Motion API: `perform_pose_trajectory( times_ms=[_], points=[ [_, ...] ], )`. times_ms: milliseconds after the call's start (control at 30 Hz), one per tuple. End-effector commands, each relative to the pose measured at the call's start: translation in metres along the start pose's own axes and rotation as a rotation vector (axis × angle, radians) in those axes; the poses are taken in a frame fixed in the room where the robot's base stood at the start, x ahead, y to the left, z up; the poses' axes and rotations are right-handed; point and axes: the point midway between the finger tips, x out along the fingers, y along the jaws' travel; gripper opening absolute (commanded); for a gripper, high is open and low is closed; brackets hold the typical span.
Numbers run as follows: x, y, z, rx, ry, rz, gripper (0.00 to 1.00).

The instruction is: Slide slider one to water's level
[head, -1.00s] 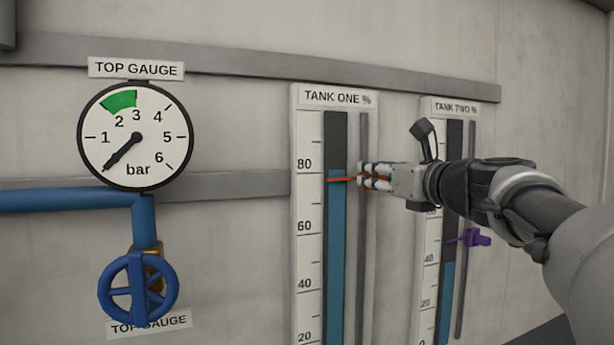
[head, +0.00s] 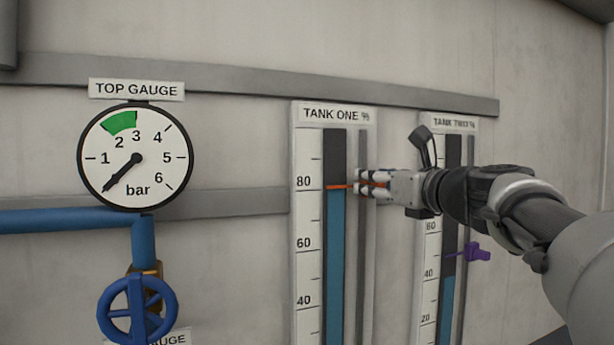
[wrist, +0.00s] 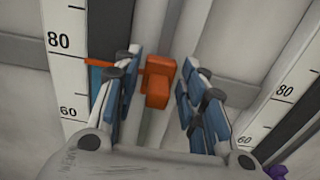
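The TANK ONE gauge (head: 308,214) has a white scale and a blue water column (head: 336,260) whose top is near the 80 mark. Slider one is orange; its thin pointer (head: 340,187) lies across the column, about level with the water's top in the head view. My gripper (head: 362,182) is at its rail. The fingers hide most of the block in the head view.
The TANK TWO gauge (head: 432,235) with its purple slider (head: 477,252) stands just right, partly behind my arm. A TOP GAUGE dial (head: 137,158) and blue valve wheel (head: 137,310) are at the left. A grey horizontal rail (head: 240,80) runs above.

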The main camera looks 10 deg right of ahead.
Motion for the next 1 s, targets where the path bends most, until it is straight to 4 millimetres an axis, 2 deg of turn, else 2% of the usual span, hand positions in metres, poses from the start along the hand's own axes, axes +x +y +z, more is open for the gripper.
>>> perform_pose_trajectory(
  times_ms=[167, 400, 600, 733, 1000],
  points=[
    [0.0, 0.0, 0.018, -0.004, -0.003, 0.0, 0.38],
    [0.001, 0.0, 0.062, -0.004, -0.003, 0.0, 0.38],
    [0.001, 0.0, 0.088, -0.003, -0.002, 0.001, 0.38],
    [0.001, 0.0, 0.096, -0.001, -0.001, 0.001, 0.38],
    [0.0, 0.0, 0.1, 0.0, -0.001, 0.0, 0.38]
  ],
)
